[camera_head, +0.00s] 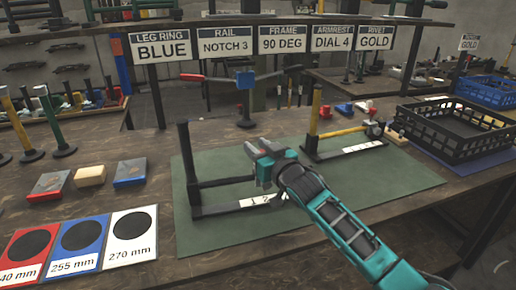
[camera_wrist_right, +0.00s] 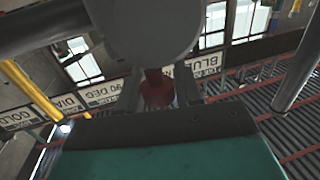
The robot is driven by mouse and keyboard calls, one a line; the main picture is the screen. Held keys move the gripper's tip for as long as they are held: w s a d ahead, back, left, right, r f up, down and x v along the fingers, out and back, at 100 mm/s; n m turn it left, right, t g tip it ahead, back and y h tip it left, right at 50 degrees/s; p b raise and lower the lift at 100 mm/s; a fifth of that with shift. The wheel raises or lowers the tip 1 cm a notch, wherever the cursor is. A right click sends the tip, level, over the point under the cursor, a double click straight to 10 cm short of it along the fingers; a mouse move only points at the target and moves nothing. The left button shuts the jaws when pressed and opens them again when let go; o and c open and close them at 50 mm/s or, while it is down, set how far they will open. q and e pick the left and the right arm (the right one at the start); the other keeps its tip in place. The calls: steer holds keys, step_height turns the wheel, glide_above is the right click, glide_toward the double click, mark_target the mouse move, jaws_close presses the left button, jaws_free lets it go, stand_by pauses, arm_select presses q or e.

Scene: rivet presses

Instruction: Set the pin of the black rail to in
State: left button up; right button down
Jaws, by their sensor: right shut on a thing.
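The black rail frame (camera_head: 188,165) stands on the green mat (camera_head: 215,238), with an upright post, a low black bar and a white numbered strip (camera_head: 238,206) along its base. My right gripper (camera_head: 264,163) is at the right end of this frame, above the strip, and hides that end. In the right wrist view, a small dark red piece (camera_wrist_right: 157,90) sits between the fingers, and the gripper is shut on it. It looks like the rail's pin; whether it is in or out cannot be seen. My left gripper is not in view.
A yellow-and-black frame (camera_head: 314,122) with its own numbered strip stands behind on the mat. A black crate (camera_head: 448,142) is at right. Coloured pads (camera_head: 80,248) lie front left. Signs (camera_head: 226,47) hang above, including RAIL NOTCH 3. The mat's front is clear.

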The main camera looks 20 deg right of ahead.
steer(key=shift+f, duration=1)
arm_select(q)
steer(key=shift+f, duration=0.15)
arm_select(e)
steer(key=shift+f, duration=0.1)
steer(key=c, duration=0.8)
jaws_free()
steer(key=shift+s+d, duration=0.2)
steer(key=shift+s, duration=0.45)
arm_select(q)
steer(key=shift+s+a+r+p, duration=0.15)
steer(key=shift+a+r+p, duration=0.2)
steer(key=shift+p, duration=0.3)
arm_select(e)
steer(key=v, duration=1.1)
steer(key=shift+s, duration=0.3)
